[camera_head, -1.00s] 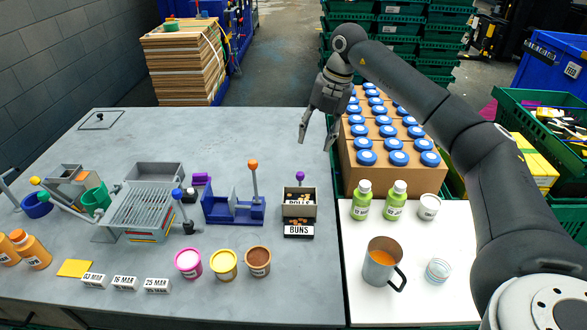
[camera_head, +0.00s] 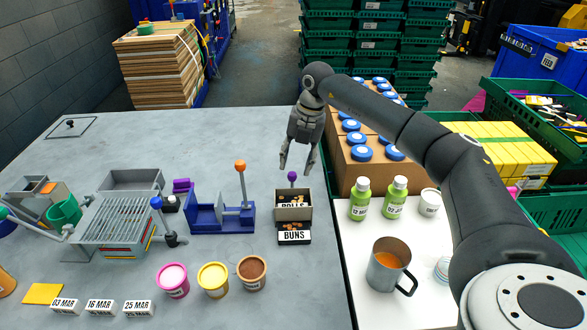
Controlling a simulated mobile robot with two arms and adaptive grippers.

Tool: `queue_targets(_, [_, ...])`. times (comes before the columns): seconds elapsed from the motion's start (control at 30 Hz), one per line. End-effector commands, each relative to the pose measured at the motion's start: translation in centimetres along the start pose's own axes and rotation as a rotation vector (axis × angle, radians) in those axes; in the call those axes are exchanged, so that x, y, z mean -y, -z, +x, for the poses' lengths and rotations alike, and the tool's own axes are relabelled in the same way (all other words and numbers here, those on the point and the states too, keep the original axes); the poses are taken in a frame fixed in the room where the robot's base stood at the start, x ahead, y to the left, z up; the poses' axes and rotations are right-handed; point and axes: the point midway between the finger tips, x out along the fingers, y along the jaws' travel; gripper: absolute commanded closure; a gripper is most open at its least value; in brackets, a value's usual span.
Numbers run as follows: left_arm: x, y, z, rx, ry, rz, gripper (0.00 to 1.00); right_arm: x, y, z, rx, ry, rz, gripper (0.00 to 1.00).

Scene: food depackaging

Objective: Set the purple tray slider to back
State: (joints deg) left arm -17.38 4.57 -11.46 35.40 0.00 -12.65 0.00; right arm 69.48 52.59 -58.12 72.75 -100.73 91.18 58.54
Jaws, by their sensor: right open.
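The tray slider's purple knob (camera_head: 292,176) stands at the back of a small grey tray unit. That unit has a box labelled ROLLS (camera_head: 293,207) and a lower front tray labelled BUNS (camera_head: 294,235). My right gripper (camera_head: 297,170) hangs fingers down at the knob, one finger on each side of it in the picture. It is open and empty. I cannot tell whether the fingers touch the knob. My left gripper is not in view.
Left of the unit stands a blue fixture with an orange-knobbed lever (camera_head: 240,166). Right of it are green bottles (camera_head: 360,198) and a metal jug (camera_head: 388,266) on a white surface. Cardboard boxes (camera_head: 352,172) with blue lids stand behind. The table behind the unit is clear.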

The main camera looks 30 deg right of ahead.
Motion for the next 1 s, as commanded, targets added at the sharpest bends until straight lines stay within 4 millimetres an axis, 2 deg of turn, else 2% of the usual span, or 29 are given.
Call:
queue_targets(0.1, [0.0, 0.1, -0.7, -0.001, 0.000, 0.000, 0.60, 0.1, 0.1, 1.9, -0.004, 0.003, 0.001, 0.54])
queue_targets(0.3, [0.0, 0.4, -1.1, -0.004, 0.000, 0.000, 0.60, 0.0, 0.1, 3.9, -0.001, 0.000, 0.000, 0.54])
queue_targets(0.63, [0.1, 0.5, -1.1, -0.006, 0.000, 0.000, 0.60, 0.0, 0.0, 4.3, 0.000, 0.000, -0.001, 0.54])
queue_targets(1.0, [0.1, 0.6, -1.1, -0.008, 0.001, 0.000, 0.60, 0.0, 0.0, 4.2, 0.000, 0.000, -0.001, 1.00])
